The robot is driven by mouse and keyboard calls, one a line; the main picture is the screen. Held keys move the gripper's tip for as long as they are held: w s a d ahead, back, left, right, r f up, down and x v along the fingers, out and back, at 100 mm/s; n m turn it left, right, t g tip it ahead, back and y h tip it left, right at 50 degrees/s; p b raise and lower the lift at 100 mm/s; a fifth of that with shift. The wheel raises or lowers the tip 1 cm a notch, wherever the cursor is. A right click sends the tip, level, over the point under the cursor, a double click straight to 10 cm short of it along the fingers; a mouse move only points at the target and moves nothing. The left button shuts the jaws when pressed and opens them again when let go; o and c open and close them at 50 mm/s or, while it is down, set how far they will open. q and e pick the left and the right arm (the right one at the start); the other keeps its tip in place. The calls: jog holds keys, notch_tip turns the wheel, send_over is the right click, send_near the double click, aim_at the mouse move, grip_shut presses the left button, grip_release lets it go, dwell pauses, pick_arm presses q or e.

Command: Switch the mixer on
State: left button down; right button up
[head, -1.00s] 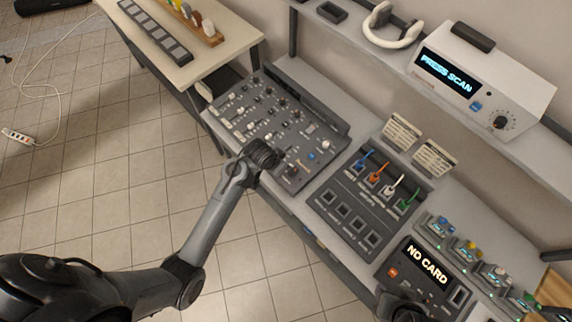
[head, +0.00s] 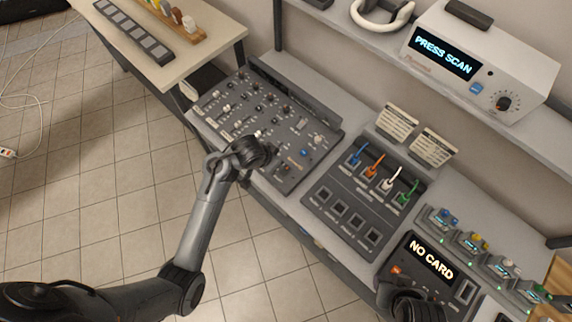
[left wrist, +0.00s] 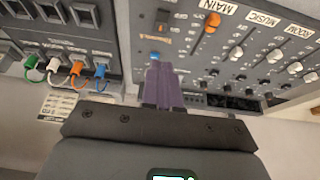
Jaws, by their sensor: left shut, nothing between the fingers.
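The mixer (head: 262,112) is a dark grey sloped panel with rows of knobs and faders on the long desk. In the left wrist view the mixer (left wrist: 245,70) shows an orange fader cap (left wrist: 212,20) by the label MAIN, a small switch (left wrist: 162,28) and a blue button (left wrist: 155,56). My left gripper (head: 270,154) is over the mixer's near edge. In the left wrist view its purple fingers (left wrist: 158,68) are together and empty, with the tips close to the blue button; I cannot tell whether they touch. My right gripper's fingers are not visible.
Right of the mixer is a patch panel (head: 345,213) with coloured plugs, then a card reader (head: 430,260) reading NO CARD. A white PRESS SCAN device (head: 505,60) and headphones (head: 384,20) are on the shelf. Part of my right arm is at the bottom right.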

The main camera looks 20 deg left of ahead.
aim_at(288, 166)
pick_arm(q)
jog(key=b+x, duration=0.3)
jog(key=x, duration=1.1)
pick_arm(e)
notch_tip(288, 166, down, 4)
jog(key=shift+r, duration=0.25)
pick_arm(q)
jog(key=shift+a, duration=0.1)
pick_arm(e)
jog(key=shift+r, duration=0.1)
